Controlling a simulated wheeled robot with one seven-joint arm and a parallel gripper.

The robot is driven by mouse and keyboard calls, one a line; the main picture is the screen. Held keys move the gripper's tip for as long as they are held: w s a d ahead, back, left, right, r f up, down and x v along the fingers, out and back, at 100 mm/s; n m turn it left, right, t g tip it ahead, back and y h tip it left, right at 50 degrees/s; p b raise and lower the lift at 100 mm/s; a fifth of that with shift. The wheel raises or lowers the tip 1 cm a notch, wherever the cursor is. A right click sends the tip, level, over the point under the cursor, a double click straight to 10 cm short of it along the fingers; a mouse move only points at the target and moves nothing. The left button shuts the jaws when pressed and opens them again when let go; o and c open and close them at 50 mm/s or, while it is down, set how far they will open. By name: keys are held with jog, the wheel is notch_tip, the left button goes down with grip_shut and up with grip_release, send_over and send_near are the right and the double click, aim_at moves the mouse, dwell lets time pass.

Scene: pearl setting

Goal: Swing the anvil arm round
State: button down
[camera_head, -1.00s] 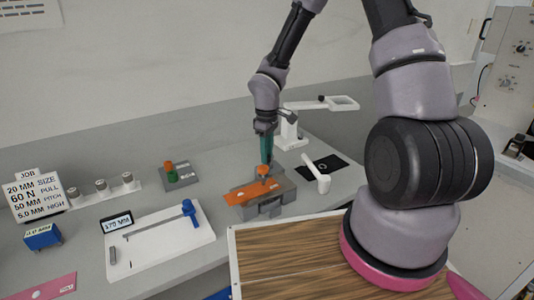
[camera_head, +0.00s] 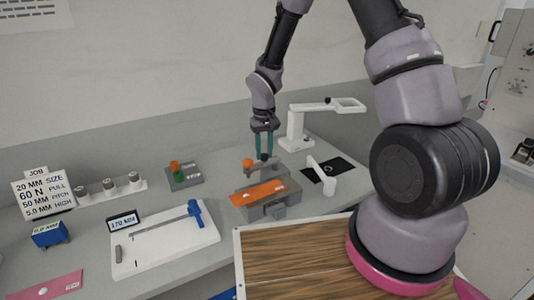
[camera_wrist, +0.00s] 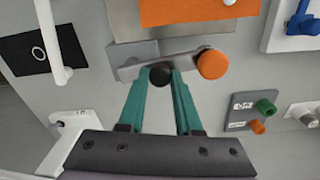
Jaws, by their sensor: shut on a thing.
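The anvil arm (camera_wrist: 185,62) is a short grey bar with an orange knob (camera_wrist: 213,64) at one end and a black knob (camera_wrist: 160,74) near the other. My gripper (camera_wrist: 160,76) has its teal fingers on either side of the black knob, shut on it. In the head view my gripper (camera_head: 264,156) points down behind the grey block (camera_head: 267,209), and the orange knob (camera_head: 247,162) is left of the fingers. An orange strip (camera_head: 258,193) lies across the block, in front of the arm and clear of the orange knob.
A white stand (camera_head: 297,132) and a white handle (camera_head: 322,177) on a black pad are to the right. A grey plate with green and orange knobs (camera_head: 184,172), a white gauge board (camera_head: 160,243) and a job sign (camera_head: 43,192) are left. A wooden board (camera_head: 290,255) is in front.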

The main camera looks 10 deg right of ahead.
jog(key=m, duration=0.1)
jog(key=w+m, duration=0.1)
jog(key=shift+w+a+m, duration=0.1)
jog(key=shift+a+m, duration=0.1)
jog(key=shift+m, duration=0.2)
jog(key=shift+w+m, duration=0.3)
jog(key=shift+m, duration=0.4)
jog(key=shift+w+m, duration=0.25)
jog(key=shift+m, duration=0.45)
jog(key=shift+w, duration=0.1)
jog(key=c, duration=0.6)
grip_release()
jog(key=shift+r, duration=0.15)
notch_tip(320, 180, up, 11)
jog(key=shift+f, duration=0.2)
